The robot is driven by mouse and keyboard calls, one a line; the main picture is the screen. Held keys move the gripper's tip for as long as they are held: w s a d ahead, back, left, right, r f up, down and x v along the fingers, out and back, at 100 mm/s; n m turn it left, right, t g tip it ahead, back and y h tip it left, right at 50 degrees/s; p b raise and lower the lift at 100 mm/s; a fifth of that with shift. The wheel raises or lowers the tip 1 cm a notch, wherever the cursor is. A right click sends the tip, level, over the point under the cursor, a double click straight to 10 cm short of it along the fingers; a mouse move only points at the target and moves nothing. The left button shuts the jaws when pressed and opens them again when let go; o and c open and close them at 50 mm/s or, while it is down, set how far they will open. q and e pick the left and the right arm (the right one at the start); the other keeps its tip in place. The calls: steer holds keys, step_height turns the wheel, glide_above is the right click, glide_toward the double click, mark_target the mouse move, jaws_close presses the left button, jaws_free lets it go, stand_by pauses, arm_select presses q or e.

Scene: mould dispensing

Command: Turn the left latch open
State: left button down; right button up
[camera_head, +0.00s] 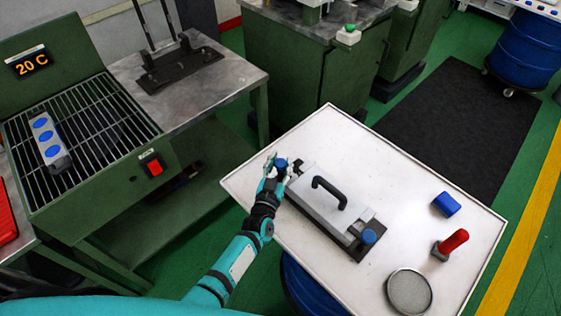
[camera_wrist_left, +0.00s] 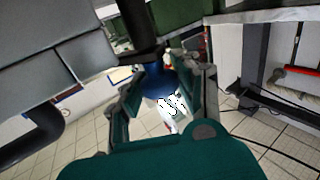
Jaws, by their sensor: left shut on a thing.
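A grey metal mould (camera_head: 322,198) with a black arched handle (camera_head: 328,190) lies on the white table. The left latch has a blue knob (camera_head: 281,163) at the mould's upper left end. My left gripper (camera_head: 276,170) is shut on this knob. In the left wrist view the blue knob (camera_wrist_left: 156,82) sits between the two fingers of the gripper (camera_wrist_left: 160,95), below a dark shaft. Part of the knob is hidden by the fingers. A second latch with a blue knob (camera_head: 369,236) is at the mould's lower right end. My right gripper is not in view.
The white table (camera_head: 400,170) also holds a blue block (camera_head: 446,204), a red-handled tool (camera_head: 453,242) and a round grey dish (camera_head: 409,291). A green cooling bench (camera_head: 110,165) with a grille and a blue-dotted mould stands at the left. The table's upper right part is clear.

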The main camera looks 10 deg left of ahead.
arm_select(q)
steer(key=c, duration=0.9)
jaws_free()
steer(key=shift+s, duration=0.1)
steer(key=s, duration=1.2)
steer(key=shift+a, duration=0.3)
